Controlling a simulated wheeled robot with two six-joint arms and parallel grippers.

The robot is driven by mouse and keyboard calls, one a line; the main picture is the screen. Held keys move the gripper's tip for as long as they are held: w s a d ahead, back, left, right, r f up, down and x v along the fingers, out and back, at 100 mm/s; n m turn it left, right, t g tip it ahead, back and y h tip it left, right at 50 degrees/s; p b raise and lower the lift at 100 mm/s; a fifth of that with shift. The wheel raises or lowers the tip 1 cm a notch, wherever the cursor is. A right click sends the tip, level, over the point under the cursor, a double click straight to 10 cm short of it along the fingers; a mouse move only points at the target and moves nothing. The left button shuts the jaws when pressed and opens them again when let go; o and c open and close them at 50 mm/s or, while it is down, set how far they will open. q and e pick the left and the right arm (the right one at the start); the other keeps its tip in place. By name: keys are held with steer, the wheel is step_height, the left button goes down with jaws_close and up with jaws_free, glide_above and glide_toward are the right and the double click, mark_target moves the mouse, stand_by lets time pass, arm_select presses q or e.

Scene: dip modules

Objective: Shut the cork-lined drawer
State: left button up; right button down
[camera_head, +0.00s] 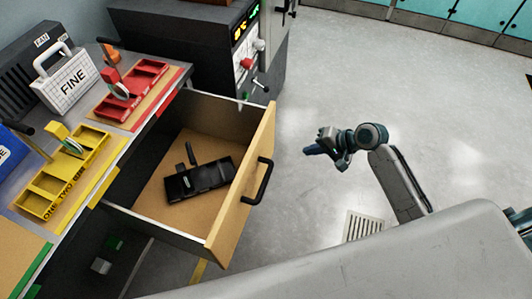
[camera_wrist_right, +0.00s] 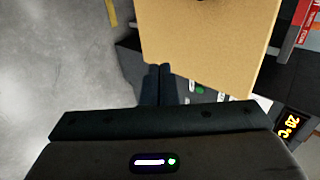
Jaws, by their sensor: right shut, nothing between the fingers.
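The cork-lined drawer (camera_head: 155,195) stands pulled out from the bench, its tan cork floor showing. Its light wood front (camera_head: 237,205) carries a black bar handle (camera_head: 259,180) on the outer face. A black device with a small dark piece (camera_head: 198,180) lies inside on the cork. My right gripper (camera_head: 308,150) is shut and empty, to the right of the drawer front and apart from it. In the right wrist view the shut fingers (camera_wrist_right: 165,72) show below the tan front panel (camera_wrist_right: 205,45). My left gripper is not in view.
A dark cabinet with levers and lit displays (camera_head: 195,45) stands behind the drawer. The floor (camera_head: 330,80) around my right gripper is clear.

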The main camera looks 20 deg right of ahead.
steer(key=r, duration=0.2)
steer(key=p, duration=0.1)
glide_toward(265, 153)
step_height(265, 153, down, 3)
steer(key=shift+w+a+f+p, duration=0.15)
steer(key=shift+w+a+p, duration=0.15)
steer(key=shift+w+a, duration=0.4)
steer(key=shift+w+a+f+p, duration=0.25)
steer(key=shift+w+a, duration=0.15)
steer(key=shift+a, duration=0.65)
steer(key=shift+a+r, duration=0.1)
